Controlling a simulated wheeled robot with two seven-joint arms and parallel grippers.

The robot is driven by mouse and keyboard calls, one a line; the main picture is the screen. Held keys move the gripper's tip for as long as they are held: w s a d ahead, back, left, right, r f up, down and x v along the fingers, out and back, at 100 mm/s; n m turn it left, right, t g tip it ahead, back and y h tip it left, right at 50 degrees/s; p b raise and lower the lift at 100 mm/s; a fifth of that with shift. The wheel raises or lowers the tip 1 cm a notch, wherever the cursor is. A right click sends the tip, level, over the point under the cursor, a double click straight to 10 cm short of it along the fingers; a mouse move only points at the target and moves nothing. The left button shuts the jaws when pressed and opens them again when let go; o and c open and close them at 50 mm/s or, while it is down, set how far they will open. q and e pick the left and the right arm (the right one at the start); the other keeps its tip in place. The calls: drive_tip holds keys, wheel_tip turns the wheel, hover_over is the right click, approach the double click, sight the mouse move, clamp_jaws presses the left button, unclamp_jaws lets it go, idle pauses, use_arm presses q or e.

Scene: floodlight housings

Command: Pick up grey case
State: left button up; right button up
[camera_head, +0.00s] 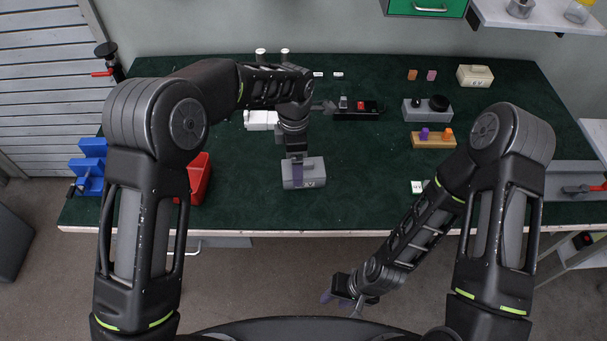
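The grey case (313,173) is a small box with a marking on its front. It sits on the dark green table top near the front edge, left of the middle. My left gripper (297,170) points down at the case from above, with a purplish finger over its left part. The arm hides the rest of this gripper, so I cannot tell whether it grips the case. My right gripper (342,299) hangs low in front of the table, away from the case. Its fingers are apart and nothing shows between them.
A red bin (200,180) and blue bins (89,167) stand at the left. A white block (261,120) lies behind the case. At the right are a grey block with a black knob (427,110) and a wooden holder (433,141).

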use_arm(q)
wheel_tip(320, 180, down, 5)
drive_tip(key=shift+d+r, duration=0.1)
idle(0.7)
drive_tip(key=c, duration=1.5)
